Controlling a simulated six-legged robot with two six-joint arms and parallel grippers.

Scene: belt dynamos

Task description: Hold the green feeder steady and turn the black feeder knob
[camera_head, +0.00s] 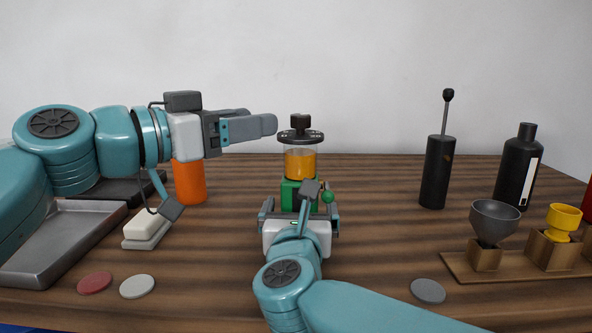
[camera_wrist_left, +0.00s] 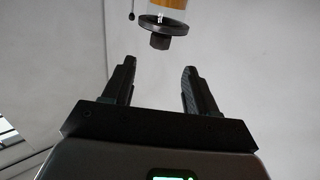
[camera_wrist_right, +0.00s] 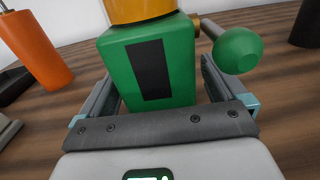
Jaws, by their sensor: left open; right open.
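The green feeder (camera_head: 289,193) stands upright at the table's middle, with an amber-filled clear section and a dark disc lid above its green base. The black feeder knob (camera_head: 300,121) tops the lid; it also shows in the left wrist view (camera_wrist_left: 160,41). My left gripper (camera_head: 262,119) is open and empty, left of the knob at about its height, its fingers pointing toward it. My right gripper (camera_head: 300,206) is open low at the feeder's front. In the right wrist view the green base (camera_wrist_right: 180,65) lies between its fingers; contact cannot be told.
A green ball handle (camera_wrist_right: 237,50) sticks out of the feeder's right side. An orange cylinder (camera_head: 189,183) stands behind my left arm; a metal tray (camera_head: 62,236) lies left. A black cylinder (camera_head: 434,178), a black bottle (camera_head: 516,170) and a wooden funnel stand (camera_head: 515,267) are right.

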